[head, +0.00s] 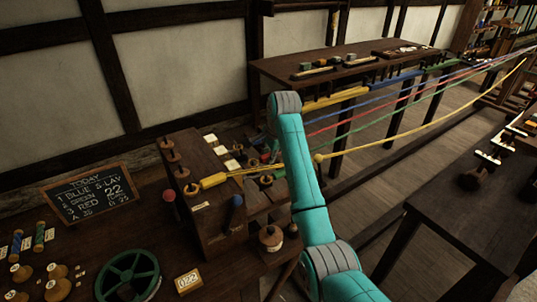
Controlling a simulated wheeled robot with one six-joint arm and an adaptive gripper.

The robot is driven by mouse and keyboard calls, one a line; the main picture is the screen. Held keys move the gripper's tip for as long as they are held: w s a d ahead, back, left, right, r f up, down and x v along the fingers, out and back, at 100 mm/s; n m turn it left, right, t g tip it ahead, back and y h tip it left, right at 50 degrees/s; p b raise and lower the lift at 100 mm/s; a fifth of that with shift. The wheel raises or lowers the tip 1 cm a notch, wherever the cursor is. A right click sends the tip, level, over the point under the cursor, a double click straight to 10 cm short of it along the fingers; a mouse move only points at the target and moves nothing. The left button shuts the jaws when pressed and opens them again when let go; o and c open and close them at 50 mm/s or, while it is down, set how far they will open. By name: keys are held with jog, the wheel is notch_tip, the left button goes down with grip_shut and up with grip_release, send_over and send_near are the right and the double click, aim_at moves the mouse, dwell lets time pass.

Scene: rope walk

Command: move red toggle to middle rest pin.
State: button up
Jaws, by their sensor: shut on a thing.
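My gripper (268,152) points down behind my teal forearm, low over the stepped wooden stand, and is small and partly hidden. It is shut on what looks like the red toggle (265,158), of which only a small red patch shows. The red strand (355,121) runs from behind my arm to the far right. A ringed wooden pin (266,181) stands on the lower stand (256,197), left of my arm. I cannot tell which pin is the middle rest pin; others may be hidden behind my arm.
A dark wooden block (205,190) with several ringed hooks stands left, with a yellow toggle (213,181) lying at its edge. Yellow, green and blue strands stretch right. A chalkboard (88,194) and green wheel (128,275) are at left. A dark table (460,215) stands right.

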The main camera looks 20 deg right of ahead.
jog(key=shift+f, duration=0.25)
dwell(0.4)
jog(key=o, duration=1)
jog(key=shift+o, duration=0.2)
jog(key=shift+r, duration=4)
